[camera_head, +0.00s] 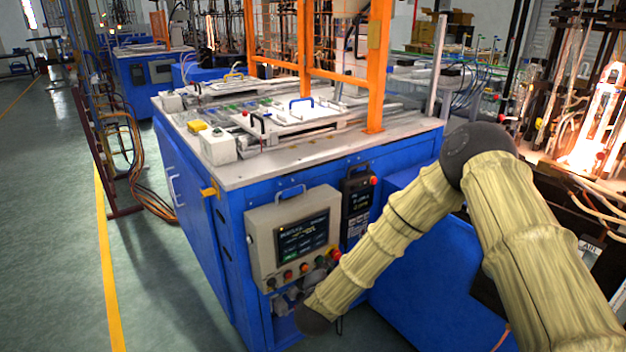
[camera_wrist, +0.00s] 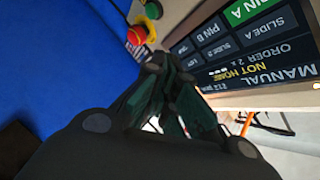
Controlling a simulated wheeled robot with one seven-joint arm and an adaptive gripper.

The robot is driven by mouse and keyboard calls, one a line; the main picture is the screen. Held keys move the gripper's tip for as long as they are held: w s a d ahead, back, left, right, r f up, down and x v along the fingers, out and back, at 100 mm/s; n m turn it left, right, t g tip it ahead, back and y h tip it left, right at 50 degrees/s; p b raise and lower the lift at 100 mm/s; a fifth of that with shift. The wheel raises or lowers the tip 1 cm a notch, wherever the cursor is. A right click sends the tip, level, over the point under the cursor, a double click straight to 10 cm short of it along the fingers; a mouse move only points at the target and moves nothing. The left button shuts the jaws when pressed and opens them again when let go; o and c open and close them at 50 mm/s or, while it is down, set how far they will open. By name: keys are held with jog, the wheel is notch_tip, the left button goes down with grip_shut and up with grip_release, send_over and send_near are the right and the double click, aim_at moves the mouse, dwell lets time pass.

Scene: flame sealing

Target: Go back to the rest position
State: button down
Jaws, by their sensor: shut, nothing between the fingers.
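My gripper (camera_wrist: 165,95) shows in the wrist view with its dark fingers together and nothing between them. It is beside the control panel's screen (camera_wrist: 245,45), which reads "MANUAL" and "NOT HOME". In the head view, my arm in its pale ribbed cover reaches down and left across the front of the blue machine (camera_head: 215,225). Its end is low, near the bottom right of the control panel (camera_head: 262,222). My gripper's fingers are mostly hidden there. Whether they touch the panel I cannot tell.
The panel has a row of buttons, with a red one (camera_head: 335,254) at its right end. Orange guard frames (camera_head: 377,70) stand on the machine's table. A bright flame station (camera_head: 590,150) is at the right. Open green floor (camera_head: 50,200) lies to the left.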

jog(key=s+d+f+n+g+y+p, duration=0.2)
jog(key=s+d+f+n+g, duration=0.25)
jog(key=s+f, duration=0.55)
jog(key=s+d+f+n+g+y+p, duration=0.15)
jog(key=s+d+f+n+g, duration=0.3)
jog(key=s, duration=0.95)
jog(key=s+d+n+g+p, duration=0.1)
jog(key=s+d, duration=0.3)
jog(key=s, duration=0.4)
jog(key=s+d+f+n+g+h+p, duration=0.1)
jog(key=s+d+g, duration=0.2)
jog(key=s, duration=0.6)
jog(key=s+d+n+g+p, duration=0.1)
jog(key=s+d+g, duration=0.1)
jog(key=s+d, duration=0.3)
jog(key=s, duration=0.3)
jog(key=shift+s+f+n, duration=0.25)
jog(key=shift+s+n, duration=0.05)
jog(key=shift+s, duration=0.05)
jog(key=shift+a, duration=0.15)
